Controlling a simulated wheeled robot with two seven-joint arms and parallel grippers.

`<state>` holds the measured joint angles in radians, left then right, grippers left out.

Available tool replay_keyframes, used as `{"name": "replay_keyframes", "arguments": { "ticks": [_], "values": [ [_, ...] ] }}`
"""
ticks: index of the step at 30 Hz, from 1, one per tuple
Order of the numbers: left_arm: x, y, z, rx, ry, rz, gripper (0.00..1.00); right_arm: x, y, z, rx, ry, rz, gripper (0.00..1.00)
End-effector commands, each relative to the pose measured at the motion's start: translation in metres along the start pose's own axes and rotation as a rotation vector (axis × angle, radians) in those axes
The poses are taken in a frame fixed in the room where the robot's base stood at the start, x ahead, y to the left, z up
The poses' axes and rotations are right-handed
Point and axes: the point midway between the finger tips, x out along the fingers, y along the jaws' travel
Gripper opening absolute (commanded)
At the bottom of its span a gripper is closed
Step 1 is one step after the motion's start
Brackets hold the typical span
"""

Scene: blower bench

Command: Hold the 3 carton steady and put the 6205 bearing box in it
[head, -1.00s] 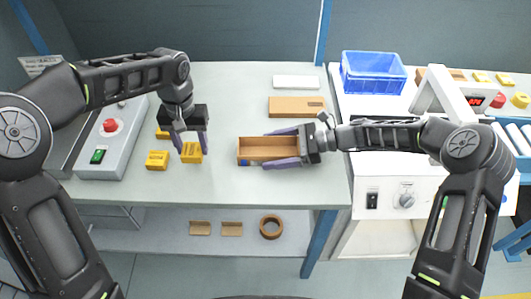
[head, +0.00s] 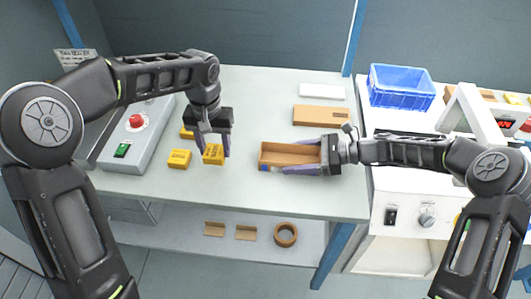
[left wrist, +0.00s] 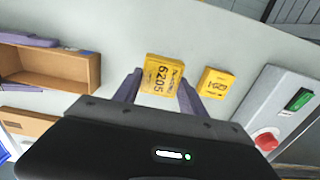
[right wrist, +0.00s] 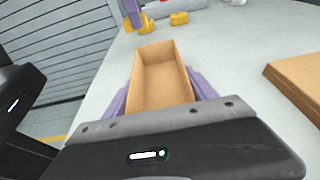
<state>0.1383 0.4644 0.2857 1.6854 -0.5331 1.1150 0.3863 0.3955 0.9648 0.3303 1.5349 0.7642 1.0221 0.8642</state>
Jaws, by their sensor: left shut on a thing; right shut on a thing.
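The yellow 6205 bearing box (head: 213,155) is on the bench left of the carton; its "6205" label reads in the left wrist view (left wrist: 162,76). My left gripper (head: 213,150) points down and is shut on this box, one finger on each side. The open brown carton (head: 290,153) stands upright and looks empty; it also shows in the left wrist view (left wrist: 60,66) and the right wrist view (right wrist: 162,78). My right gripper (head: 303,157) comes from the right and is shut on the carton's long walls. I cannot read a number on the carton.
Other yellow boxes (head: 179,159) lie close by the left gripper. A grey control box (head: 139,133) with red and green buttons stands at left. A flat brown carton (head: 322,115) and a white slab (head: 322,91) lie behind. A blue crate (head: 401,87) stands at back right.

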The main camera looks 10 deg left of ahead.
Motion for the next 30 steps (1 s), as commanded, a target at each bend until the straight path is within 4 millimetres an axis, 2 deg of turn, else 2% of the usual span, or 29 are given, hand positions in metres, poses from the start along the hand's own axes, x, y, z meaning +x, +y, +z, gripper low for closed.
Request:
{"name": "replay_keyframes", "arguments": {
  "ticks": [4,8,11,15,18,21,24,27,30],
  "values": [
    [-0.002,0.008,0.000,0.017,0.003,0.001,0.02,0.000,0.000,0.000,0.000,0.001,0.000,0.43],
    [-0.001,0.034,-0.001,0.071,0.004,0.002,0.02,0.000,0.000,0.000,0.000,0.001,0.000,0.43],
    [-0.004,0.066,-0.009,0.122,0.017,0.005,0.02,0.000,0.000,0.000,0.000,0.000,0.000,0.43],
    [-0.015,0.119,-0.022,0.168,0.029,0.008,0.02,0.000,0.000,0.000,0.000,0.001,0.000,0.43],
    [-0.025,0.150,-0.029,0.164,0.032,0.007,0.02,0.000,0.000,0.000,0.000,0.001,0.000,0.43],
    [-0.035,0.171,-0.034,0.134,0.029,0.004,0.02,0.000,0.000,0.000,0.000,0.001,0.000,0.43],
    [-0.043,0.176,-0.039,0.083,0.022,0.003,0.02,0.000,0.000,-0.001,0.001,0.001,0.000,0.43],
    [-0.052,0.171,-0.043,0.026,0.015,0.006,0.02,0.000,0.000,-0.001,0.001,0.001,0.000,0.43],
    [-0.052,0.169,-0.039,0.000,-0.002,-0.001,0.02,0.000,0.000,-0.001,0.001,0.001,0.000,0.43]
  ]
}}
